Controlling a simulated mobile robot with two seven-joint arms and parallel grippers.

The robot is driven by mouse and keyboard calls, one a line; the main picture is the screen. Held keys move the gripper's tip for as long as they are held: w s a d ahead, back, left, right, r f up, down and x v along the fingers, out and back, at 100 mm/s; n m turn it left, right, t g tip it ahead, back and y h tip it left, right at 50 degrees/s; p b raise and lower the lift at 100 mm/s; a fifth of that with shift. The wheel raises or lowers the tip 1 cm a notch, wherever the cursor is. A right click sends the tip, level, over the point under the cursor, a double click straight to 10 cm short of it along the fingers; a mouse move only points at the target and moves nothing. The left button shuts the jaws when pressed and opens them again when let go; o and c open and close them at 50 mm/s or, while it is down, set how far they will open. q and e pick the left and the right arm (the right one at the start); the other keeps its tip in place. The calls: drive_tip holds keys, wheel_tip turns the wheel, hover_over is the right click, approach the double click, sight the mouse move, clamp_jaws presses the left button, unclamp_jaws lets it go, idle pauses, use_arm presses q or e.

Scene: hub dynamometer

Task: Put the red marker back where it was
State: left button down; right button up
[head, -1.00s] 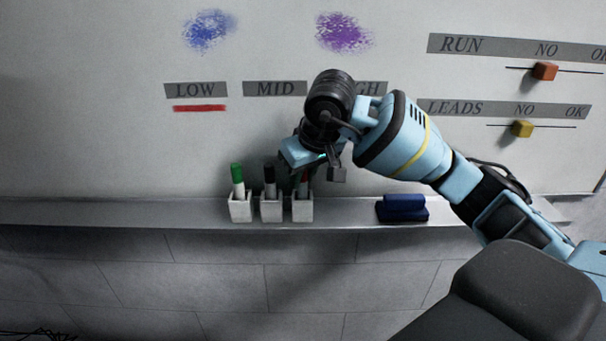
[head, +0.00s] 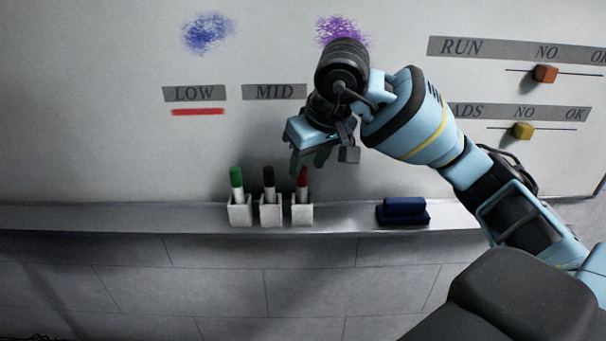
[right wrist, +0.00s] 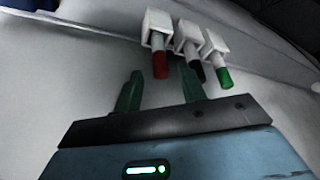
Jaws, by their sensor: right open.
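The red marker (head: 302,183) stands upright in the rightmost of the white holders on the ledge, red end up. It also shows in the right wrist view (right wrist: 160,66), seen beyond the fingertips. My right gripper (head: 311,165) is open and empty just above the red marker, close to the board. The white holder (head: 302,214) of the red marker stands on the ledge. My left gripper is not in view.
A green marker (head: 236,184) and a black marker (head: 269,184) stand in holders to the left. A blue eraser (head: 404,210) lies right on the ledge (head: 140,216). A red stroke (head: 198,112) is under LOW. Orange (head: 545,74) and yellow (head: 523,131) sliders sit at right.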

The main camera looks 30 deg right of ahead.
drive_tip(key=v, duration=0.6)
drive_tip(key=s+a+f+m+g+y, duration=0.25)
drive_tip(key=a+f+m+y, duration=0.35)
drive_tip(key=a+m+y, duration=0.5)
drive_tip(key=s+a+f+m+g+y, duration=0.2)
drive_tip(key=s+a+f+m+y, duration=0.25)
drive_tip(key=a+m+y, duration=0.6)
drive_tip(key=w+d+f+m+t+h, duration=0.1)
drive_tip(key=d+f+m+t+h, duration=0.3)
drive_tip(key=f+m+t+h, duration=0.95)
drive_tip(key=w+d+f+m+t+h, duration=0.1)
drive_tip(key=d+f+m+t, duration=0.55)
drive_tip(key=m, duration=1.55)
drive_tip(key=s+f+m+g+h, duration=0.2)
drive_tip(key=s+f+m+g, duration=0.3)
drive_tip(key=s+f, duration=0.4)
drive_tip(key=s+d+f+m+g+h, duration=0.1)
drive_tip(key=s+f+m+g+h, duration=0.2)
drive_tip(key=s+f+m+g, duration=0.2)
drive_tip(key=s+f+m, duration=0.3)
drive_tip(key=s+f, duration=0.1)
drive_tip(key=f, duration=0.3)
drive_tip(key=shift+d+f+g, duration=0.3)
drive_tip(key=shift+d+g, duration=0.05)
